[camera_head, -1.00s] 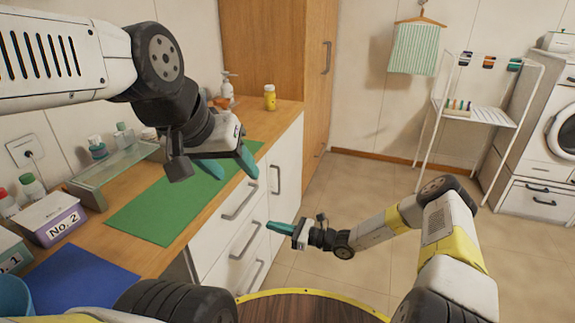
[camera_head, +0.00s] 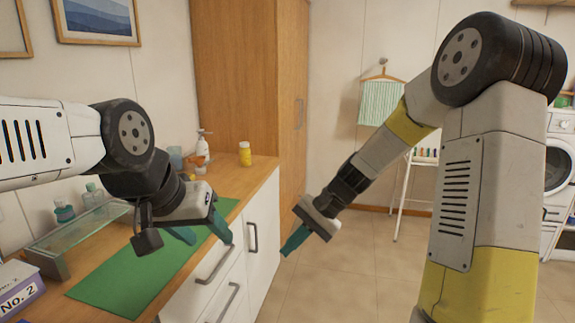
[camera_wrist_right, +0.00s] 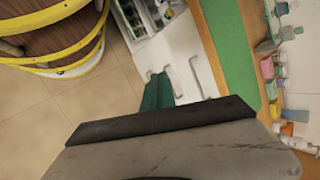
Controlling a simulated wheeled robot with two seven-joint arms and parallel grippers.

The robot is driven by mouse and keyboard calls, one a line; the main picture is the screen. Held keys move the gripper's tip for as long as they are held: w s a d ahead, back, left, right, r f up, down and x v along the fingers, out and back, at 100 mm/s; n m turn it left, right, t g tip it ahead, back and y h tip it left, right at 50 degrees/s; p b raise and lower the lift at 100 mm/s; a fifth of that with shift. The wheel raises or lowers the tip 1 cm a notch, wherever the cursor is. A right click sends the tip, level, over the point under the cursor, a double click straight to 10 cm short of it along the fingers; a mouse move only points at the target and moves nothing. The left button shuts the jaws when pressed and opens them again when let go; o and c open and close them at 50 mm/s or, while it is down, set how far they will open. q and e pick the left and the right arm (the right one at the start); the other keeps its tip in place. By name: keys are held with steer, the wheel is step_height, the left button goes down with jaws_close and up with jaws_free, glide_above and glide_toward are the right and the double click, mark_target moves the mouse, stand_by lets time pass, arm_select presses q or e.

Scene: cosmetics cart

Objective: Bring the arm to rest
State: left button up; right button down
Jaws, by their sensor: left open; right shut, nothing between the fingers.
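My left gripper (camera_head: 205,235) is open and empty, its teal fingers apart above the front part of the green mat (camera_head: 125,275) on the counter. My right gripper (camera_head: 293,241) is shut and empty, held in the air over the floor in front of the white drawers, pointing down and left. In the right wrist view its teal fingers (camera_wrist_right: 157,92) lie together in front of the drawer fronts, with nothing between them.
The wooden counter (camera_head: 228,180) carries a yellow jar (camera_head: 245,154), a pump bottle (camera_head: 202,146), a glass shelf (camera_head: 85,222) and a No. 2 box (camera_head: 22,290). White drawers (camera_head: 215,285) stand below. A drying rack (camera_head: 412,178) and washer (camera_head: 557,170) stand at the back right. Open floor (camera_head: 345,270) lies between.

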steer(key=s+d+r+n+t+h, duration=0.5)
steer(key=s+d+r+t, duration=0.1)
steer(key=s+d+r, duration=0.7)
steer(key=shift+s+d+r+t+h, duration=0.35)
steer(key=shift+s+r, duration=0.45)
steer(key=shift+s, duration=0.6)
steer(key=shift+a, duration=0.1)
